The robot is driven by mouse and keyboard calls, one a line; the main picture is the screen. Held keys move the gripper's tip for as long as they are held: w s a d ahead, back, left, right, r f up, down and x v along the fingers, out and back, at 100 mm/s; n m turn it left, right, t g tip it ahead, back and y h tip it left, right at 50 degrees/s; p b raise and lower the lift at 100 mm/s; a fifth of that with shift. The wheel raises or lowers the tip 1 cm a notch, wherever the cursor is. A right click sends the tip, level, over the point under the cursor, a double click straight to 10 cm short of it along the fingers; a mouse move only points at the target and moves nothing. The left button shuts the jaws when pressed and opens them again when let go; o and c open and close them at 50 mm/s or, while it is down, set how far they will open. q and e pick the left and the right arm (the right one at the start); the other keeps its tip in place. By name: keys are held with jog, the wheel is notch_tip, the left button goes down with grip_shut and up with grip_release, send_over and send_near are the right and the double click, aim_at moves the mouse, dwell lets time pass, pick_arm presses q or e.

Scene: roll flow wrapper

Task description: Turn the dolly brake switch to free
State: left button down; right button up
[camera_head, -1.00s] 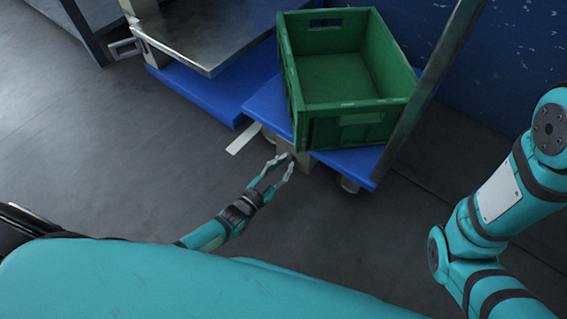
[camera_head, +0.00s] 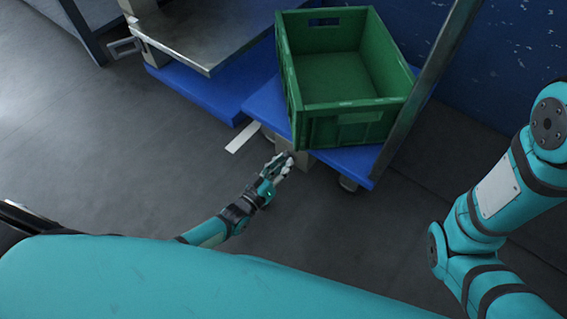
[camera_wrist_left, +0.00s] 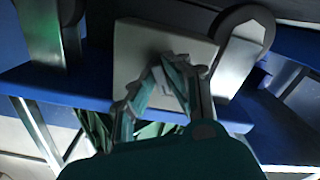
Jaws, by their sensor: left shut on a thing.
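The blue dolly (camera_head: 361,163) stands on the floor with a green crate on top. A grey brake box (camera_head: 303,160) sits under its front edge and also shows as a pale plate in the left wrist view (camera_wrist_left: 137,50). My left gripper (camera_head: 283,163) is at the front of this box. In the left wrist view my left gripper (camera_wrist_left: 172,82) has its fingers closed together on the small brake switch against the plate. The fingers hide most of the switch, so I cannot tell its setting. My right gripper is out of view.
The green crate (camera_head: 343,104) has open space inside. A metal post (camera_head: 424,88) rises at the dolly's right. Another blue base (camera_head: 205,92) with a steel-topped unit stands to the left, and a white strip (camera_head: 243,137) lies on the floor. The dark floor at left is clear.

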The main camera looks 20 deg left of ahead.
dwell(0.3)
pick_arm(q)
jog(key=c, duration=1.3)
grip_release()
jog(key=shift+c, duration=0.2)
jog(key=shift+s, duration=0.1)
jog(key=v, duration=1.2)
